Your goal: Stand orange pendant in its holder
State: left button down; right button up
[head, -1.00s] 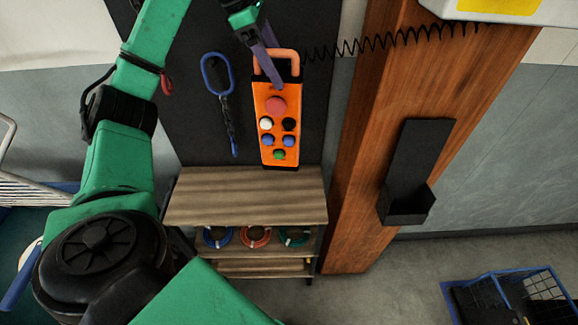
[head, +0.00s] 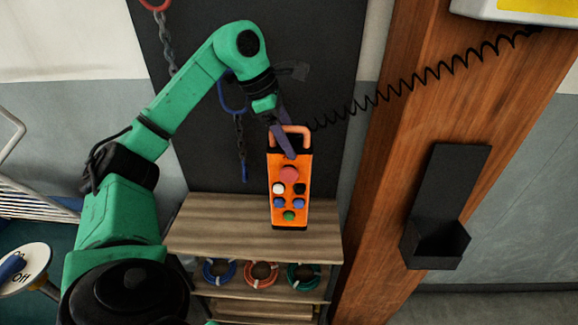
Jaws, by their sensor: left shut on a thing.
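The orange pendant (head: 288,190) is a tall control box with a red button on top and several small coloured buttons below. It hangs upright from its orange loop handle in front of the dark board. My left gripper (head: 290,146) is shut on the pendant at its handle. A black coiled cord runs from near the handle up to a white and yellow box. The black holder (head: 436,246) is an open-topped pocket with a tall back plate on the wooden post, to the right of the pendant and apart from it. My right gripper is not in view.
A wooden shelf unit (head: 210,225) stands below the pendant, with blue, red and green rings on a lower shelf. The wooden post (head: 385,190) is between pendant and holder. Chains hang on the dark board (head: 330,60). The coiled cord (head: 400,82) spans the upper right.

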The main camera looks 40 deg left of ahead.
pick_arm(q)
jog(key=shift+f+b, duration=0.5)
jog(key=shift+f, duration=1.9)
jog(key=shift+f, duration=0.15)
grip_release()
jog(key=shift+d, duration=0.1)
